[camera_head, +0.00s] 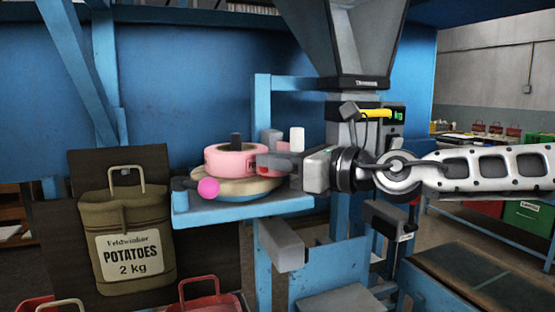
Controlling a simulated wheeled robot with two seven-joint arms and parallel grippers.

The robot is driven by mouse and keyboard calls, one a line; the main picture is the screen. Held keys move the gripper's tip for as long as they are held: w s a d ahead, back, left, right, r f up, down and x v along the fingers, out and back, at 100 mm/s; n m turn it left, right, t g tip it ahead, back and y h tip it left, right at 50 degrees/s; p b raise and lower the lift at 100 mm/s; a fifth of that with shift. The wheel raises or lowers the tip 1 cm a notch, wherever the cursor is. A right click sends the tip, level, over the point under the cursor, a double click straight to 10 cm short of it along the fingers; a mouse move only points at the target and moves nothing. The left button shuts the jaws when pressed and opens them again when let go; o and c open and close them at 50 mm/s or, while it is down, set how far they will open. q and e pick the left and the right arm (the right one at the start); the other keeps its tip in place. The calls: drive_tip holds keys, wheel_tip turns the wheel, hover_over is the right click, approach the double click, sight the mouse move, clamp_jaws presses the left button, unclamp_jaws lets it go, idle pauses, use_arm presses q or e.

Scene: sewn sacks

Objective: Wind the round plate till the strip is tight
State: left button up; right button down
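A round plate (236,190), beige and brown, lies flat on a small blue shelf (240,209) at the middle left. A pink ball (208,187) shows at its front left edge. A pink roll (232,160) sits above the plate, with a dark upright post in its middle. My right gripper (275,157) comes in from the right, its finger end at the right side of the roll. It overlaps the roll in the picture; I cannot tell if it touches or how far its fingers are apart. No separate strip can be made out. My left gripper is not in view.
A grey hopper (345,40) stands above a blue frame behind my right arm. A potato sack (127,235) hangs against a dark board at the left. Red sacks (210,300) are at the bottom edge. A grey block (283,248) juts out below the shelf.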

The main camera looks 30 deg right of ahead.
drive_tip(key=shift+w+d+n+y+b, duration=0.15)
drive_tip(key=shift+d+n+y+b, duration=0.2)
drive_tip(key=shift+y+b, duration=0.35)
drive_tip(key=shift+d+g, duration=0.2)
drive_tip(key=shift+g, duration=0.1)
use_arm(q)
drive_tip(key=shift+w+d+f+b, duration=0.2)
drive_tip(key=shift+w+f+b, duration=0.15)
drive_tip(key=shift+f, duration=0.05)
use_arm(e)
drive_tip(key=shift+w+d+n+g+y, duration=0.1)
drive_tip(key=shift+n+g+y, duration=0.2)
drive_tip(key=shift+n+y, duration=0.15)
drive_tip(key=c, duration=1.3)
unclamp_jaws()
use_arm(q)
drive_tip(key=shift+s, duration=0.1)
use_arm(e)
drive_tip(key=shift+o, duration=0.2)
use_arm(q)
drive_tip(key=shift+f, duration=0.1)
